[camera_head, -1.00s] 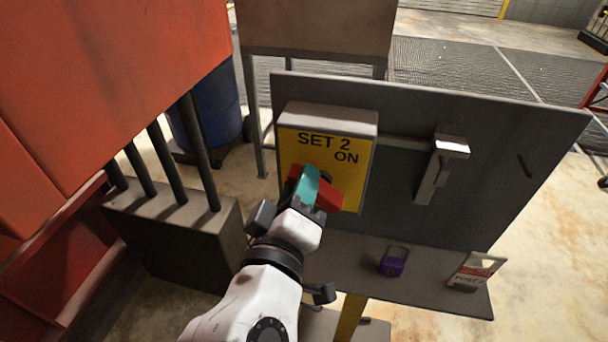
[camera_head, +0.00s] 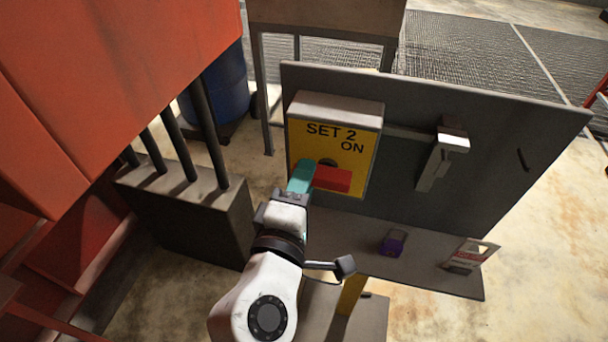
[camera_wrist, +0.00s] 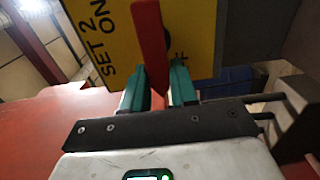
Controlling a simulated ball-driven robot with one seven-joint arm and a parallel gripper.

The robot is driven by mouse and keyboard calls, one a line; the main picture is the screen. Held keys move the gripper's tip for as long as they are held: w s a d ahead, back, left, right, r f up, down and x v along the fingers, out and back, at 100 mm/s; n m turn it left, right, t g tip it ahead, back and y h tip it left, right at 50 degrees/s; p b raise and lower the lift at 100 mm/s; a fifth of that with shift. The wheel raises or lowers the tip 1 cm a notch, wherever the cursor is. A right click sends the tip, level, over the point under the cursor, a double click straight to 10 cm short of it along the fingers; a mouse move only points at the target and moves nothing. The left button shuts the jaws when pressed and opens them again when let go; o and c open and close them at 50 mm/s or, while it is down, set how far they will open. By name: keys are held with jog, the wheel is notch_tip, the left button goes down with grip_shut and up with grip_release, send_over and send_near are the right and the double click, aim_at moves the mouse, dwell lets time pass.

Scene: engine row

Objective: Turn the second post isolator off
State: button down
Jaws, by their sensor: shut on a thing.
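The isolator is a yellow-fronted box (camera_head: 361,172) marked "SET 2" and "ON", fixed to a grey upright panel. Its red handle (camera_head: 333,179) lies nearly level across the lower front in the head view. My gripper (camera_head: 301,178) has teal fingers at the handle's left end. In the wrist view the red handle (camera_wrist: 151,45) passes between the two fingers (camera_wrist: 158,88), which are shut on it. Part of another marking shows beside the handle there, too cut off to read. My gripper and the handle hide part of the yellow face's lower area.
A grey lever switch (camera_head: 441,160) is on the panel to the right. A purple padlock (camera_head: 392,243) and a tag (camera_head: 472,255) rest on the shelf (camera_head: 430,277) below. Dark posts on a block (camera_head: 190,220) and an orange cabinet (camera_head: 110,70) stand close on the left.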

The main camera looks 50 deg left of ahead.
jog(key=shift+f, duration=0.15)
jog(key=c, duration=1)
grip_release()
jog(key=shift+o, duration=0.2)
jog(key=b+v, duration=0.2)
jog(key=v, duration=0.9)
